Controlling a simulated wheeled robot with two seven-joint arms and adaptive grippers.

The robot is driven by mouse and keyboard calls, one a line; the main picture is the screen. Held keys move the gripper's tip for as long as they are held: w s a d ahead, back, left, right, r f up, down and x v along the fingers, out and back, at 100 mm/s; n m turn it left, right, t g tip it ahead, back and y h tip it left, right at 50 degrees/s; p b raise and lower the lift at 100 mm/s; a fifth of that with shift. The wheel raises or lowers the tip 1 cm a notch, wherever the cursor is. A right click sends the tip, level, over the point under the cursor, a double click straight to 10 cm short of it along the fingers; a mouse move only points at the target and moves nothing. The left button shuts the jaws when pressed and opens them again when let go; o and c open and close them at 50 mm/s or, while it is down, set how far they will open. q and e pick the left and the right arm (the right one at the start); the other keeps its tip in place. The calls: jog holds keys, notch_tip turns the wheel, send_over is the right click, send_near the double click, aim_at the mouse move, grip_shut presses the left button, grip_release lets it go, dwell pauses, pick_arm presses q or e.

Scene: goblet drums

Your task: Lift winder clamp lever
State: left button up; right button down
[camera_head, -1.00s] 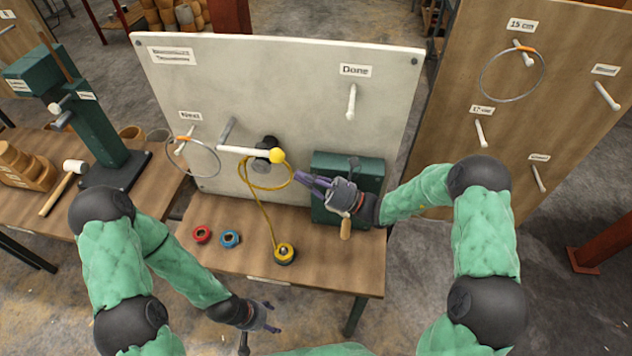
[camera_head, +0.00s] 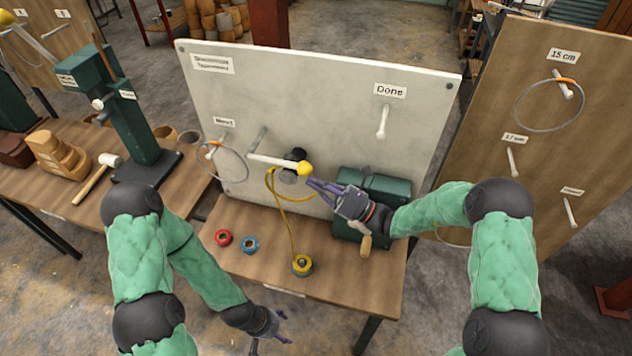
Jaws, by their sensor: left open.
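The lever is a white rod (camera_head: 272,159) with a yellow ball knob (camera_head: 305,168), lying nearly level in front of the upright grey board (camera_head: 320,85). Its mount is a black hub (camera_head: 295,155) on the board. My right gripper (camera_head: 312,187) is just below and right of the knob, its purple fingers apart and pointing left. I cannot tell whether a fingertip touches the knob. Nothing shows between the fingers. My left gripper (camera_head: 283,325) is low, in front of the table's front edge, open and empty, away from the lever.
A yellow cord (camera_head: 289,230) hangs from the hub to a yellow spool (camera_head: 302,265) on the table (camera_head: 345,290). Red (camera_head: 223,237) and blue (camera_head: 249,245) spools stand left. A green box (camera_head: 385,185) is behind my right gripper. A ring (camera_head: 222,177) hangs on the board's left.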

jog(key=shift+w+a+r+g+h+p, duration=0.2)
jog(key=shift+r+h+p, duration=0.45)
jog(key=shift+r+p, duration=1.5)
jog(key=shift+s+a+r+g+h+p, duration=0.1)
jog(key=shift+a+r+g+h+p, duration=0.4)
jog(key=shift+r+p, duration=1.65)
jog(key=shift+w+d+r+g+h+p, duration=0.1)
jog(key=shift+r+h+p, duration=0.75)
jog(key=shift+r+p, duration=1.25)
jog(key=shift+f, duration=0.2)
